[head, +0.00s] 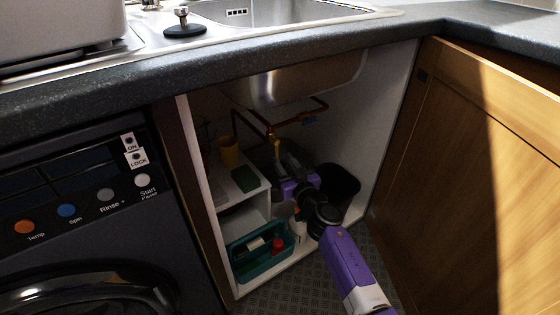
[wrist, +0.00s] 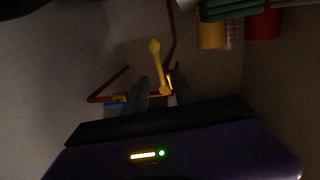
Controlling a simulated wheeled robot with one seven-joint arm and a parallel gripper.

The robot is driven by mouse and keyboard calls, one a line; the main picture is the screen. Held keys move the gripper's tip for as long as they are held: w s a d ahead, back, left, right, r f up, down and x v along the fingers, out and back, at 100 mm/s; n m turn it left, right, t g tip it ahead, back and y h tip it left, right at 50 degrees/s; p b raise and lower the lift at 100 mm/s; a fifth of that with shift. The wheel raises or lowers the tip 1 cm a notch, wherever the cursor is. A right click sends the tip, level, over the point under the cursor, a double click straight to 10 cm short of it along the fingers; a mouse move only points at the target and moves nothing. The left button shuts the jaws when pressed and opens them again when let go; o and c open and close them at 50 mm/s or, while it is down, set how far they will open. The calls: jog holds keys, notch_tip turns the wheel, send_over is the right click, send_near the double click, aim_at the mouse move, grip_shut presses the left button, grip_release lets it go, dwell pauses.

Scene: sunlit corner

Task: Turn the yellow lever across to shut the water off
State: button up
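The yellow lever (head: 277,149) hangs down from a brass valve (head: 271,134) on the copper pipe under the sink. In the wrist view the lever (wrist: 159,66) runs from the pipe up to a rounded end, tilted slightly left. My gripper (head: 283,160) reaches into the cupboard close to the lever. In the wrist view its two dark fingers (wrist: 158,88) are apart, with the lever's valve end showing in the gap between them. Whether either finger touches the lever cannot be told.
A shelf unit on the left holds a yellow cup (head: 229,152) and a green sponge (head: 245,179). A teal basket (head: 261,258) stands below. A black bin (head: 341,184) is at the right. The sink bowl (head: 290,87) hangs above. The wooden door (head: 490,130) stands open.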

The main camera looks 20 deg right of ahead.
jog(key=shift+w+a+b, duration=0.15)
jog(key=shift+w+b, duration=0.3)
jog(key=shift+w, duration=0.4)
jog(key=shift+w+a+b, duration=0.1)
jog(key=shift+w+b, duration=0.35)
jog(key=shift+w, duration=0.4)
grip_shut()
